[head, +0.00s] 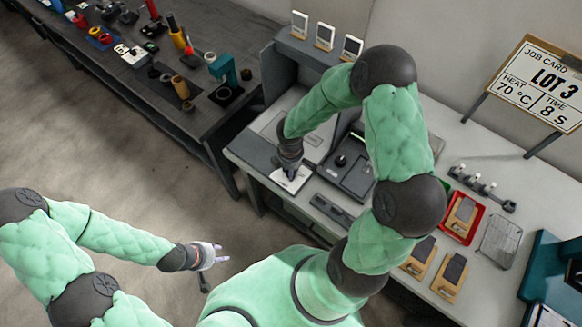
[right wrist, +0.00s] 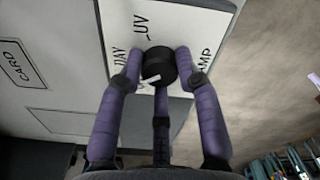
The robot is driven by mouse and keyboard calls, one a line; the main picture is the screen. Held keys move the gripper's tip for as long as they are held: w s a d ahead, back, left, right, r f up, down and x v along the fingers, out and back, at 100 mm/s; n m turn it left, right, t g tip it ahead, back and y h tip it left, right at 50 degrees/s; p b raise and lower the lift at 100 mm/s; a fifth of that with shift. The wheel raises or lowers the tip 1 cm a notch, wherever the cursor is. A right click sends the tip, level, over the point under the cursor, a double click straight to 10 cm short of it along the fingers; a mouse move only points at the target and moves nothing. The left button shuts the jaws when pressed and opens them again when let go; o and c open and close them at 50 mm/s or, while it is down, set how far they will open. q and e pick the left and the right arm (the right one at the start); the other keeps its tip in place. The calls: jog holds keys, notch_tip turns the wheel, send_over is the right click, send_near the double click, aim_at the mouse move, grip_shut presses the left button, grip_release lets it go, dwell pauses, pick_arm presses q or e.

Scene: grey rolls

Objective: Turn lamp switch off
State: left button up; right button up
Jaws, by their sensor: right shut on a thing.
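The lamp switch is a round black knob (right wrist: 158,62) on a white plate (right wrist: 181,18) in the right wrist view. The plate reads "DAY", "UV" and partly "AMP"; another mark beside the knob is mostly covered. A white pointer mark on the knob faces the lower left of that view. My right gripper (right wrist: 160,75) is shut on the knob, with a purple finger on each side. In the head view my right gripper (head: 290,172) reaches down onto the white plate (head: 299,182), hiding the knob. My left gripper (head: 225,253) is open and empty above the floor.
A dark device with a knob (head: 342,172) stands right of the plate. A job card (head: 541,84) reads "LOT 3". A red tray (head: 461,218) and wire rack (head: 499,243) sit to the right. A cluttered dark bench (head: 150,75) is at left; floor between is clear.

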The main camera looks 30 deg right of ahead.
jog(key=shift+w+r+n+p, duration=0.15)
jog(key=shift+n+p, duration=0.35)
jog(key=shift+n, duration=0.65)
jog(key=shift+w+f+n+p, duration=0.1)
jog(key=shift+n+p, duration=0.4)
jog(key=shift+n, duration=0.65)
jog(key=shift+a, duration=0.1)
jog(key=o, duration=1.1)
jog(key=shift+o, duration=0.2)
jog(key=shift+s+a, duration=0.1)
notch_tip(320, 180, up, 12)
